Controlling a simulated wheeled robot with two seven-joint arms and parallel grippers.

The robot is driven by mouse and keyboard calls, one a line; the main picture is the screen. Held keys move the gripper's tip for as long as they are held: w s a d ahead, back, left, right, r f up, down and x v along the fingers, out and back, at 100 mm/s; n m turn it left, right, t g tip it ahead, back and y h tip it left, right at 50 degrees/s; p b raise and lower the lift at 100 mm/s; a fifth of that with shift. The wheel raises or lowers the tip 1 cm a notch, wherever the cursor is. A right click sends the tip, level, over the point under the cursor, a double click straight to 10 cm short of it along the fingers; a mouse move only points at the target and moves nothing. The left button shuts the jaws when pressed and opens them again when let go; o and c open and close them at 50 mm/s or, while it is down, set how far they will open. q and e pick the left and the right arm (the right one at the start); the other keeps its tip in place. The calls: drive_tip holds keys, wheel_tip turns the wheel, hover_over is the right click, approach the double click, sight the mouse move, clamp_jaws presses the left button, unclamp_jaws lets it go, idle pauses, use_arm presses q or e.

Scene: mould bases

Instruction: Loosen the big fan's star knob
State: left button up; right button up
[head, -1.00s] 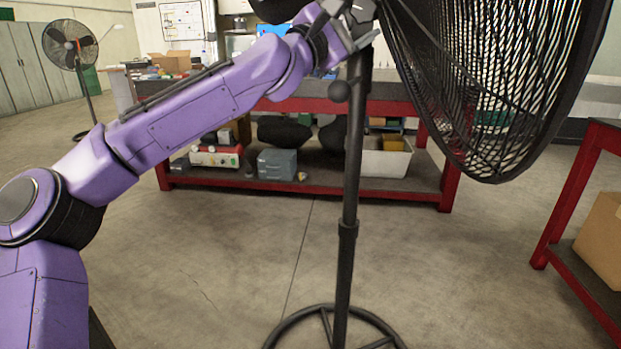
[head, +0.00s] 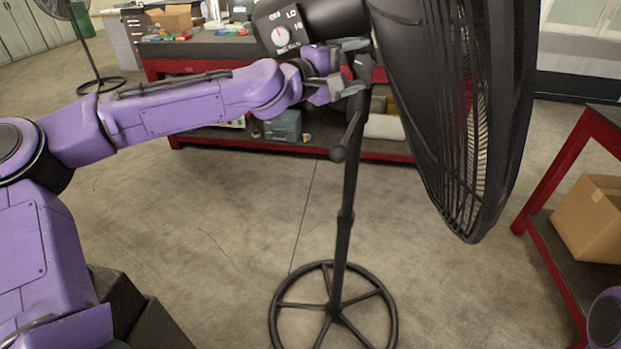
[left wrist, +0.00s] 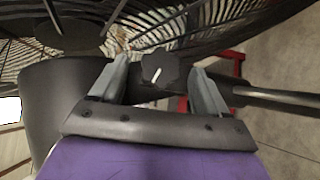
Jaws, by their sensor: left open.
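The big fan (head: 440,110) stands in front of me on a dark pole (head: 347,200), its cage facing right. Its motor housing (head: 305,22) with the speed dial is left of the cage. My left gripper (head: 350,66) is at the pole's top, just below the housing. In the left wrist view, the dark star knob (left wrist: 159,68), with a white mark, lies between the tips of my left gripper (left wrist: 160,72). The fingers are open, with a gap showing on both sides of the knob. In the head view the knob cannot be made out. My right gripper is out of view.
A dark rod with a ball end (head: 338,154) sticks out from the pole. The fan's round foot (head: 275,312) rests on clear floor. A red-framed bench (head: 205,67) stands behind; another red table (head: 560,165) with a cardboard box (head: 592,220) is at right.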

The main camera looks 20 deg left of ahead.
use_arm(q)
drive_tip(key=shift+b+v, duration=0.8)
drive_tip(key=shift+v, duration=0.3)
drive_tip(key=p+v, duration=0.5)
drive_tip(key=v, duration=0.3)
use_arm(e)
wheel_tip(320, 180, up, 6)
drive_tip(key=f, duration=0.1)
use_arm(q)
drive_tip(key=s+d+f+g+y+b, duration=0.1)
drive_tip(key=f+g+y+b, duration=0.2)
drive_tip(key=f, duration=1.5)
drive_tip(key=s+f+g+y+b, duration=0.2)
drive_tip(key=f+g+b, duration=0.1)
drive_tip(key=f, duration=1.5)
drive_tip(key=shift+s+d+f+y+b, duration=0.3)
drive_tip(key=shift+d+y+b, duration=0.1)
drive_tip(key=shift+b, duration=0.5)
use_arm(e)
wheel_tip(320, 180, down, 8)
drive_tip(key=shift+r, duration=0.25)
use_arm(q)
drive_tip(key=shift+r, duration=0.15)
